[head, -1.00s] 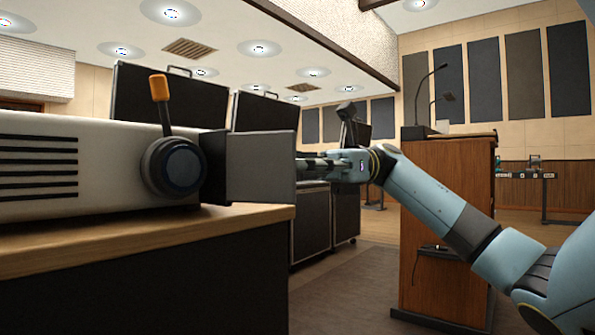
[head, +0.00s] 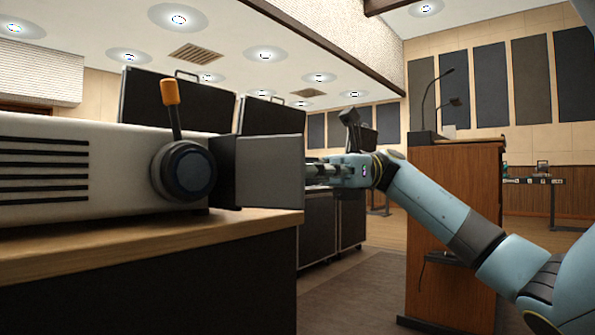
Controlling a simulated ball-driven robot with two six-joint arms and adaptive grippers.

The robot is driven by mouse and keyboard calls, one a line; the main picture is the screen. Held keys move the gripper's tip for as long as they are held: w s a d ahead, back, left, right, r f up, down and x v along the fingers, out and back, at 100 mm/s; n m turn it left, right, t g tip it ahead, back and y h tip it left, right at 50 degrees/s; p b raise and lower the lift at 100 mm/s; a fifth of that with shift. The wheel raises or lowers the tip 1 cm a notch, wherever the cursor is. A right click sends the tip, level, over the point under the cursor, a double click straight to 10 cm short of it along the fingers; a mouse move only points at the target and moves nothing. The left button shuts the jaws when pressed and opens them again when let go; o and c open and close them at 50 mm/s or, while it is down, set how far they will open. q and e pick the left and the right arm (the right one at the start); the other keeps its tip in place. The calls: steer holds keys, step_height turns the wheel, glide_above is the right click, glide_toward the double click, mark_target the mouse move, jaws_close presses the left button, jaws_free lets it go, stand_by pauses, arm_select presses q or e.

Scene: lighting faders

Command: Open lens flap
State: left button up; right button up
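A white projector (head: 85,172) with dark vent slots stands on a wooden-topped desk at the left. On its side is a round dark knob (head: 189,170) with an orange-tipped lever (head: 171,98) standing nearly upright. A flat dark grey lens flap (head: 268,172) sits at the projector's right end. My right gripper (head: 318,171) reaches in from the right, its fingers level with the flap and just behind or against its right edge. The flap hides the fingertips, so contact and finger opening cannot be made out. My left gripper is not in view.
The desk's wooden top (head: 150,243) ends just right of the flap. Black cases (head: 270,116) stand behind. A wooden lectern (head: 453,220) with a microphone stands behind my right arm.

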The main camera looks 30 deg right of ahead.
stand_by(0.4)
steer(key=w+d, duration=0.1)
steer(key=d, duration=1.1)
